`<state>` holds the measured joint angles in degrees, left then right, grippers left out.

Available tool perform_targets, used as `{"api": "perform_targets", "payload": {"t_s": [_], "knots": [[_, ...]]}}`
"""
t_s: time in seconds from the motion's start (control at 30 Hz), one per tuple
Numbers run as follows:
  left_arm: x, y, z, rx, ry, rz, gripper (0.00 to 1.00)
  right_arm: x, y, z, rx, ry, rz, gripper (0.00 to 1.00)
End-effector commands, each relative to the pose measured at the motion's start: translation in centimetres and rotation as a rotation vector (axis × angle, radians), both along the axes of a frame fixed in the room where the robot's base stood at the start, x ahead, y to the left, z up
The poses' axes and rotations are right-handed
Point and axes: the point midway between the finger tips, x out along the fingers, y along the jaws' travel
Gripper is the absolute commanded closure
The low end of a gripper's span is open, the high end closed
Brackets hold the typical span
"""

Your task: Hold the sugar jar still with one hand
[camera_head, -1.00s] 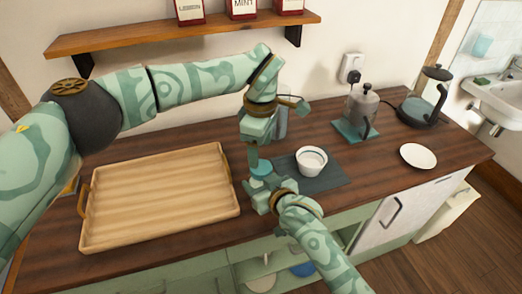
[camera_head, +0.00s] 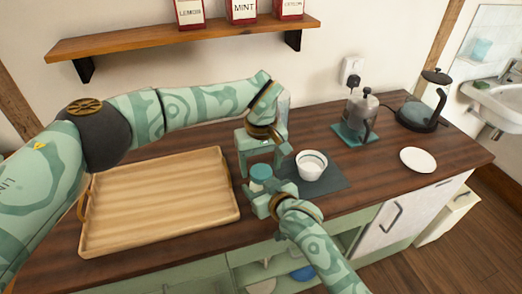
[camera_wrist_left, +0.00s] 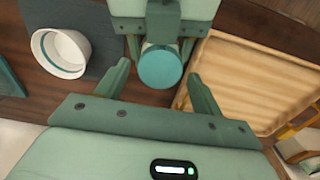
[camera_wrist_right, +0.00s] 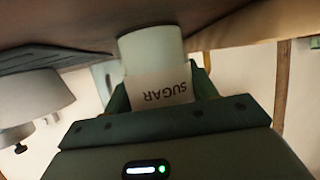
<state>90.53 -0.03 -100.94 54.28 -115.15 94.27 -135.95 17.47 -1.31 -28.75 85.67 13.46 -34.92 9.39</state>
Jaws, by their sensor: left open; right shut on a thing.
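The sugar jar is a white cylinder with a teal lid (camera_head: 261,171); its body with the SUGAR label (camera_wrist_right: 160,85) shows upside down in the right wrist view. The jar stands on the counter left of the white bowl. My right gripper (camera_head: 262,200) is shut on the jar's body from the front. My left gripper (camera_head: 259,166) is open and points down over the jar. In the left wrist view the teal lid (camera_wrist_left: 160,67) lies between the open fingers' line, with clear gaps at both sides. Most of the jar's body is hidden in the head view.
A wooden tray (camera_head: 160,205) lies left of the jar. A white bowl (camera_head: 311,164) stands on a dark mat (camera_head: 328,182) close on the right. A French press (camera_head: 362,110), a black-handled kettle (camera_head: 425,112) and a white plate (camera_head: 418,159) are farther right. A shelf (camera_head: 180,38) hangs above.

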Motion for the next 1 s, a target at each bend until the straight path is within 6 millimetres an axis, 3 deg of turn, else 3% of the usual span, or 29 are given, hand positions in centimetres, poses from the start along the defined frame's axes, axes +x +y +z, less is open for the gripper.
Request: {"api": "perform_targets", "payload": {"t_s": [0.37,0.4,0.57,0.77,0.87,1.0], "knots": [[-0.02,-0.04,-1.09,-0.001,-0.001,0.000,0.33,0.01,0.01,0.03,0.000,0.000,0.000,1.00],[-0.02,-0.04,-1.09,-0.001,0.000,0.000,0.35,0.01,0.01,0.03,0.000,0.000,0.000,1.00],[-0.02,-0.04,-1.08,-0.001,0.000,0.000,0.78,0.01,0.01,0.03,0.000,0.000,0.000,1.00],[-0.02,-0.03,-1.06,0.000,-0.001,0.010,0.79,0.01,0.00,0.02,0.000,0.000,0.000,1.00],[-0.01,-0.03,-1.05,0.000,-0.001,0.122,0.79,0.01,0.01,0.03,0.000,0.000,0.000,1.00],[-0.03,-0.01,-1.02,0.001,-0.001,0.455,0.79,0.01,0.01,0.03,0.000,0.000,0.000,1.00]]}}
